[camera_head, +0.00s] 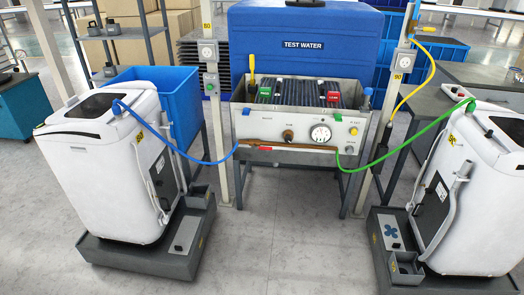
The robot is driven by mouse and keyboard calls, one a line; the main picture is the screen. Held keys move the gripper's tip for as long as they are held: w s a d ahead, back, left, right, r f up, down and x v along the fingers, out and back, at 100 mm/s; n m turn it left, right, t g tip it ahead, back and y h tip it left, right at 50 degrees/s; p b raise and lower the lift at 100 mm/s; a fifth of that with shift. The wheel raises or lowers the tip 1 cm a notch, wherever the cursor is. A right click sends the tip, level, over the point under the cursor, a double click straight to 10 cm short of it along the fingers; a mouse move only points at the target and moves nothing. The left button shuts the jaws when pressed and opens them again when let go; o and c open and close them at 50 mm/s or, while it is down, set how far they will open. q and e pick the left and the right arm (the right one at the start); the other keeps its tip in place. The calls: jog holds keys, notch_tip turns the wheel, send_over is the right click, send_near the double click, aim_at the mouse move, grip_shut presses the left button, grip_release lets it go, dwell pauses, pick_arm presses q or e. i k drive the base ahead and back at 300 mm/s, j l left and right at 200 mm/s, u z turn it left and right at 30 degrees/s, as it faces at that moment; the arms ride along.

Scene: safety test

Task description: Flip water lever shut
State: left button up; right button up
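A blue tank (307,43) labelled "TEST WATER" stands behind a grey test bench (285,157). An upright yellow-handled lever (252,72) stands at the bench's back left, beside the tank. A second yellow handle (427,29) sticks out to the right from the top of the right post. I cannot tell for certain which one is the water lever. The bench front carries a round gauge (320,134), a dark knob (288,135) and small buttons. Green (265,92) and red (332,96) parts sit on its ribbed top. Neither of my grippers shows.
White machines stand at left (108,165) and right (468,190) on dark grey bases. A blue hose (190,158), a green hose (408,143) and a yellow hose (424,88) hang around the bench. The floor (285,235) between the machines is clear.

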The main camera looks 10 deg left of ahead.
aim_at(261, 148)
jog(key=i+z, duration=0.15)
jog(key=i, duration=0.45)
jog(key=i+j+z, duration=0.15)
jog(key=i, duration=0.45)
jog(key=i+j+z, duration=0.15)
jog(key=i, duration=0.45)
